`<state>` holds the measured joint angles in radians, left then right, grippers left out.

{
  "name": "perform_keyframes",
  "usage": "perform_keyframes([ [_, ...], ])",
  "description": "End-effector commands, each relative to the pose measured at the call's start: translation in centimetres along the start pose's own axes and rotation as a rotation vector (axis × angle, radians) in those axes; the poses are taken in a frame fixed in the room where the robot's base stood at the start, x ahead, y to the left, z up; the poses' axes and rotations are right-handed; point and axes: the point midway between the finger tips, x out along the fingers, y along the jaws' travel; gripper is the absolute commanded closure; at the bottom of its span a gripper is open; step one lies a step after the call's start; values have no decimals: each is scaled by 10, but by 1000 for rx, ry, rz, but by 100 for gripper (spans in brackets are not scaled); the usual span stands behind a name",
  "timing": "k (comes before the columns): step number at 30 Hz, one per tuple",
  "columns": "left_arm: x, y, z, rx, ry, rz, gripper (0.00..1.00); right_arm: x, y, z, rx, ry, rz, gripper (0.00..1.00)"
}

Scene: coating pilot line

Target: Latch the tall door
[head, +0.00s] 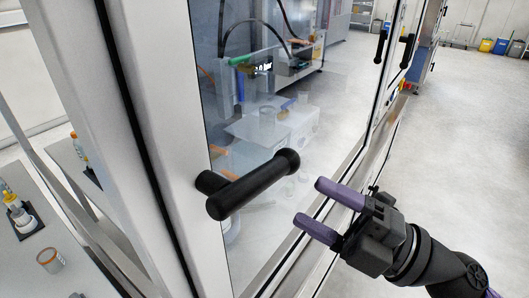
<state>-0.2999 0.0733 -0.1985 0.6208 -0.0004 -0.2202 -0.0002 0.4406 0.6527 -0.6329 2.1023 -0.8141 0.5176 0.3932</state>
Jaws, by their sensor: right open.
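The tall door (170,120) has a pale frame and a large glass pane. It fills the left and middle of the head view. A black bar handle (254,184) sticks out from its frame on a short stem and slants up to the right. My right gripper (320,205) is open and empty, with purple fingers pointing left toward the handle. The fingers are just right of the handle's free end and appear apart from it. I cannot tell whether the door is fully against its frame. My left gripper is not in view.
Behind the glass are a machine with hoses and a green part (243,59), and jars. A bench at lower left holds an orange-brown jar (50,261) and bottles. More black handles (407,50) are farther back. The floor (470,130) at right is clear.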

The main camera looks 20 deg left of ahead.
Motion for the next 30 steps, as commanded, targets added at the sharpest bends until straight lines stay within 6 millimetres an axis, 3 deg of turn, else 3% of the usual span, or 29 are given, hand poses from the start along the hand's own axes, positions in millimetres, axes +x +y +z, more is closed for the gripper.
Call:
perform_keyframes([
  [3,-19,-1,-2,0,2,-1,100,33,7,-1,0,3,5,26],
  [9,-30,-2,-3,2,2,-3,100,68,3,0,2,-1,5,26],
  [21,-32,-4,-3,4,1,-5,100,78,0,1,2,-4,4,28],
  [30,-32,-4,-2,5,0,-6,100,78,0,1,3,-5,4,92],
])
